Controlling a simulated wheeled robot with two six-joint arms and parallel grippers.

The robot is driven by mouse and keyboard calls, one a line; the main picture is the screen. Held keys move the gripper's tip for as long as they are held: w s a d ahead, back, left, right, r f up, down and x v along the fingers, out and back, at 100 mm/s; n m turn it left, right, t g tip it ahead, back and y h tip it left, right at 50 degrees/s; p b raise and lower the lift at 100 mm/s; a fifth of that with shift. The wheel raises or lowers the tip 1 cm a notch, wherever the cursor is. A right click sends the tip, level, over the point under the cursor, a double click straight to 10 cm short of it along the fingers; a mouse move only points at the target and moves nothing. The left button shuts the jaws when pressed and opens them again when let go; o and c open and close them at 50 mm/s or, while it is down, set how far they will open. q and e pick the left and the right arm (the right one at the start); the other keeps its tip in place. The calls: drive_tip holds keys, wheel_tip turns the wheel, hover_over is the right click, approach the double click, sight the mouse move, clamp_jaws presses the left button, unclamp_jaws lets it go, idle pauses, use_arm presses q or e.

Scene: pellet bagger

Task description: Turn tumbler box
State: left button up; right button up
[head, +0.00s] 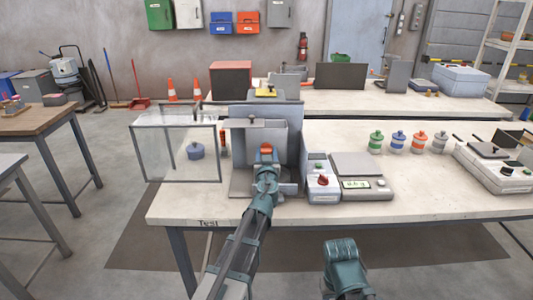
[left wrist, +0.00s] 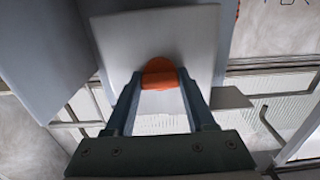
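The grey box-like unit (head: 236,141) stands upright on the bench in front of a taller grey panel (head: 290,118), with an orange knob (head: 266,149) low on its near side. My left gripper (head: 267,161) reaches in from the front. In the left wrist view, its two fingers (left wrist: 160,88) lie on either side of the orange knob (left wrist: 160,72), which fills the gap between the tips. Behind the knob is a pale grey face (left wrist: 190,35). My right arm shows only as a teal link at the bottom; its fingers are not seen.
A clear-walled box (head: 150,155) stands close left, with a blue-grey jar (head: 195,151) inside. A control box with a red button (head: 323,183) and a scale (head: 358,165) stand close right. Several coloured jars (head: 398,141) stand farther right. The bench front right is clear.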

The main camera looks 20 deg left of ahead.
use_arm(q)
clamp_jaws()
idle(0.3)
drive_tip(key=m, duration=1.9)
drive_tip(key=shift+m, duration=0.3)
drive_tip(key=m, duration=0.6)
drive_tip(key=shift+s, duration=0.1)
idle(0.4)
